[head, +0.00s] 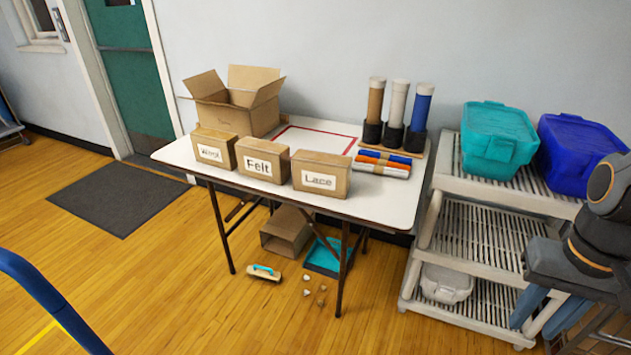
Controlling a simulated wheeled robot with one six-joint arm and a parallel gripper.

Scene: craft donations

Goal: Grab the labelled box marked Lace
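The box marked Lace (322,165) is a small tan box with a white label on its front. It sits near the front edge of the white folding table (398,205), rightmost in a row of three. The box marked Felt (262,151) stands just left of it. A box whose label seems to read Wool (212,139) stands further left. Part of my arm shows at the right edge of the view, well away from the Lace box.
An open cardboard box (250,116) stands behind the row. Bundled coloured rolls (381,170) and a rack with three tubes (393,137) are to the right. A shelf cart (462,190) with teal (499,140) and blue bins (577,150) stands right of the table. A brush (264,275) lies on the floor.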

